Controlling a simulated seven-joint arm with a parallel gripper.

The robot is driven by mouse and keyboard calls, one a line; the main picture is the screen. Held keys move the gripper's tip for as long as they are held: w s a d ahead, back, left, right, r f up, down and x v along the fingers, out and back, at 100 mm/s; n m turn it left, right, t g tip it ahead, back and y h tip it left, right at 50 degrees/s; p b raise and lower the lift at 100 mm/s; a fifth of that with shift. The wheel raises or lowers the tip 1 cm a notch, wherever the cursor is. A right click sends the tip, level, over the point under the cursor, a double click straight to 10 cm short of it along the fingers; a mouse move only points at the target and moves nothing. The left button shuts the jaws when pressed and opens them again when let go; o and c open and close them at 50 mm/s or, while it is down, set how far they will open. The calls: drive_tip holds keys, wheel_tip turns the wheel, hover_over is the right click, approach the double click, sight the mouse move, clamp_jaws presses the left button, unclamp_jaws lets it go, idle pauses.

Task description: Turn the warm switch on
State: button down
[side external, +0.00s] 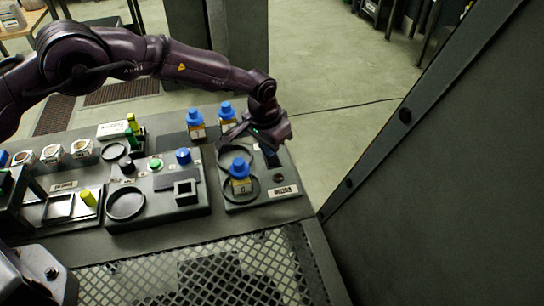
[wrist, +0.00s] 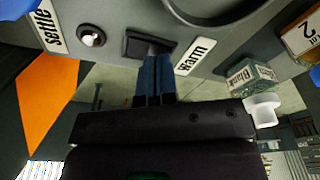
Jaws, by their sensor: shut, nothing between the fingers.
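The warm switch (wrist: 135,43) is a dark square rocker on a grey panel, beside the white "warm" label (wrist: 190,57) in the wrist view. My gripper (wrist: 153,60) is shut and empty. Its blue fingertips are right at the switch and cover part of it. I cannot tell whether they press on it, or which way the switch is set. In the side view my gripper (side external: 272,150) is low over the back right of the right-hand panel (side external: 232,204), and the arm hides much of the switch.
A small round lamp or button (wrist: 91,36) and a "settle" label (wrist: 45,25) are on the same panel. A blue-capped bottle (side external: 240,178) stands in the panel's front ring. Two more blue-capped bottles (side external: 196,125) stand behind. A dark wall (side external: 440,170) rises at the right.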

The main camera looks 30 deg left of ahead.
drive_tip(key=shift+f, duration=0.35)
drive_tip(key=shift+r, duration=3.55)
drive_tip(key=s+f, duration=0.1)
drive_tip(key=s+a+f+g, duration=0.1)
drive_tip(key=shift+s, duration=0.4)
drive_tip(key=shift+s+a+r, duration=0.55)
drive_tip(key=shift+s+r, duration=0.2)
drive_tip(key=shift+s, duration=0.1)
drive_tip(key=s+a+r, duration=0.5)
drive_tip(key=s+r, duration=0.1)
drive_tip(key=r, duration=0.2)
drive_tip(key=s+a+r, duration=0.5)
drive_tip(key=s+r, duration=0.1)
drive_tip(key=r, duration=0.3)
drive_tip(key=s+a+r+n+t, duration=0.1)
drive_tip(key=s+a+r, duration=0.3)
drive_tip(key=s, duration=0.5)
drive_tip(key=s+a+r+n+t, duration=0.2)
drive_tip(key=s+a+r+t, duration=0.1)
drive_tip(key=s, duration=0.6)
drive_tip(key=shift+a+r+t, duration=0.4)
drive_tip(key=shift+a+r, duration=0.05)
drive_tip(key=shift+r, duration=0.8)
